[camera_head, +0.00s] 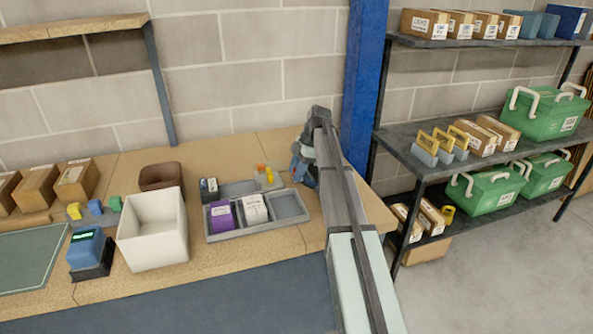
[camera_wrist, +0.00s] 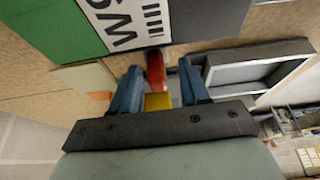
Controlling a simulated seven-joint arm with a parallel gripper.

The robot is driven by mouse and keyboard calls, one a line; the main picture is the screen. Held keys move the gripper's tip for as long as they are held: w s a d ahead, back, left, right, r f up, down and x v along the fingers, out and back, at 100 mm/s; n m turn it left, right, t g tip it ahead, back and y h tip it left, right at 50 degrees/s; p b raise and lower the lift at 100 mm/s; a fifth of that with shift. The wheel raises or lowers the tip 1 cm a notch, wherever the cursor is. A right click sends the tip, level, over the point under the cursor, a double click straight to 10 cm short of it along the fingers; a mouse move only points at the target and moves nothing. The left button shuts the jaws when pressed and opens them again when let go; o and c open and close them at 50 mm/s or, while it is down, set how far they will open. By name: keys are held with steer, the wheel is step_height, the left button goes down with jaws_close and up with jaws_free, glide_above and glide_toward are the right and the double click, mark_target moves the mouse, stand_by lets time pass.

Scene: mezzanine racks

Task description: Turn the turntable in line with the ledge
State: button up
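I cannot pick out a turntable for certain in either view. A small grey-tan piece with yellow and orange parts (camera_head: 268,178) stands on the bench beside my gripper. My gripper (camera_head: 303,165) is low over the bench at the right end of the grey tray, partly hidden by my arm. In the wrist view, its two blue fingers (camera_wrist: 158,85) stand apart. A red piece (camera_wrist: 155,70) and a yellow piece (camera_wrist: 157,101) show between them, with gaps at the sides. Which edge is the ledge is unclear; a wooden shelf (camera_head: 75,28) hangs at upper left.
A grey compartment tray (camera_head: 255,231) holds a purple box (camera_head: 222,214) and a white box (camera_head: 253,208). A white bin (camera_head: 152,230) stands left of it. A labelled green-and-white surface (camera_wrist: 120,25) fills the wrist view's top. A blue post (camera_head: 365,75) rises behind my arm.

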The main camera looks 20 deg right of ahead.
steer(key=shift+r, duration=0.1)
steer(key=v, duration=1.3)
steer(key=shift+d+r, duration=0.2)
steer(key=shift+r, duration=0.05)
